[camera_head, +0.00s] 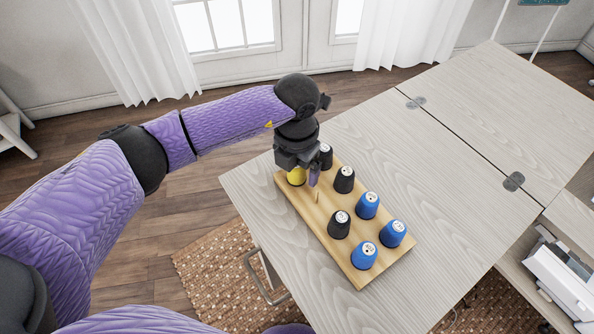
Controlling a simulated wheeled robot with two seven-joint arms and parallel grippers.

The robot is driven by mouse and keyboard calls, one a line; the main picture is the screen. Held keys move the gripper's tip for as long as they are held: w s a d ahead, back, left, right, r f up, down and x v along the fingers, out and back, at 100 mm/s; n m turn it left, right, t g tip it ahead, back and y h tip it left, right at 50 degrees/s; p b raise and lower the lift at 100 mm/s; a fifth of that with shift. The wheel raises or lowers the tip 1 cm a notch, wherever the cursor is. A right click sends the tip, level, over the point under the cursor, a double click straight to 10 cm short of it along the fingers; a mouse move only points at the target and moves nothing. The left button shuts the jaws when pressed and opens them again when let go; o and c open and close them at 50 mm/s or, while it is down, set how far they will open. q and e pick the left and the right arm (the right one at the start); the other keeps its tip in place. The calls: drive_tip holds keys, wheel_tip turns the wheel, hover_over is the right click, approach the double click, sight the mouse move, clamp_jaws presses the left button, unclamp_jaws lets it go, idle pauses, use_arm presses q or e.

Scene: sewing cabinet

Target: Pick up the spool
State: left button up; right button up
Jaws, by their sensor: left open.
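A light wooden spool rack (306,209) lies on the table and holds several spools in two rows. A yellow spool (296,176) stands at its far left end, partly hidden under my left gripper (297,168). The gripper points down and is open over that end of the rack. I cannot tell whether its fingers touch the yellow spool. Black spools (344,181) and blue spools (367,206) stand further along. A bare peg (317,196) sits in the near row beside the gripper. My right gripper is not in view.
The pale wooden table (425,165) is clear behind and right of the rack. Metal hinges (514,181) join its panels. A white sewing machine (565,272) sits lower at the right. A woven rug (215,275) lies on the floor.

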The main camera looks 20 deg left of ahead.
use_arm(q)
drive_tip(key=c, duration=1.1)
clamp_jaws()
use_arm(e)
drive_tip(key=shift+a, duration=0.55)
